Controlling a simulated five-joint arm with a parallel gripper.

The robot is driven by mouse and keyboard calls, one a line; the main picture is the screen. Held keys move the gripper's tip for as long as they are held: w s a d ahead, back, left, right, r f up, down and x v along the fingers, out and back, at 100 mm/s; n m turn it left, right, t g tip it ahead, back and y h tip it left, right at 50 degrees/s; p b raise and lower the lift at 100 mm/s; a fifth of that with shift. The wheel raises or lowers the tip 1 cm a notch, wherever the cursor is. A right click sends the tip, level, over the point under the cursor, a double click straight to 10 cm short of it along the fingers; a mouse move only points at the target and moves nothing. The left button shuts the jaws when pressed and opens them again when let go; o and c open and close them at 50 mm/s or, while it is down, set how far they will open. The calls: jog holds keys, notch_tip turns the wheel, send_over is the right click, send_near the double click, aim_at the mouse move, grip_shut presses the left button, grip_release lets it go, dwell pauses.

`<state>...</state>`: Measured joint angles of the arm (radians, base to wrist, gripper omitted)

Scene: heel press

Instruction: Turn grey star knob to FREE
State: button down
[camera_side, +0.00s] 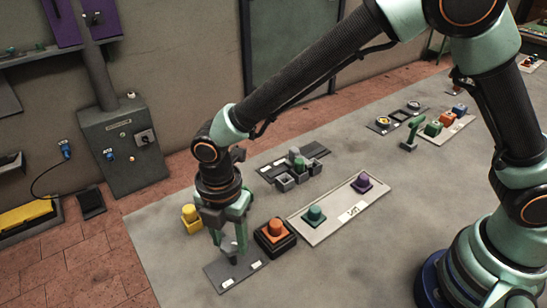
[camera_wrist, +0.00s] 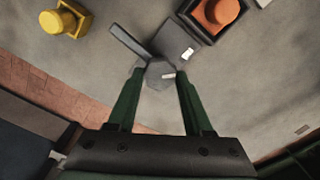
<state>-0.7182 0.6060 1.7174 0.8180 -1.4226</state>
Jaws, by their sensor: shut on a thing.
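The grey star knob (camera_wrist: 158,75) is between my fingertips in the wrist view, with a small white mark on its right side. In the side view the knob (camera_side: 231,252) is partly hidden by the fingers. It sits on a grey plate (camera_side: 216,272) with small white labels at its front and right. The label lettering is too small to read, so I cannot tell which setting the knob is at. My gripper (camera_side: 230,246) points down over the plate and is shut on the knob. It also shows in the wrist view (camera_wrist: 160,71).
An orange button (camera_side: 274,228) in a dark housing stands close to the right of the plate. A yellow block (camera_side: 190,214) stands behind the gripper. A pale panel (camera_side: 330,221) with green and purple buttons lies farther right. The table in front is clear.

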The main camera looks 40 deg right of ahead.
dwell(0.4)
jog(key=shift+c, duration=1.5)
grip_release()
notch_tip(320, 180, up, 12)
jog(key=shift+r, duration=0.1)
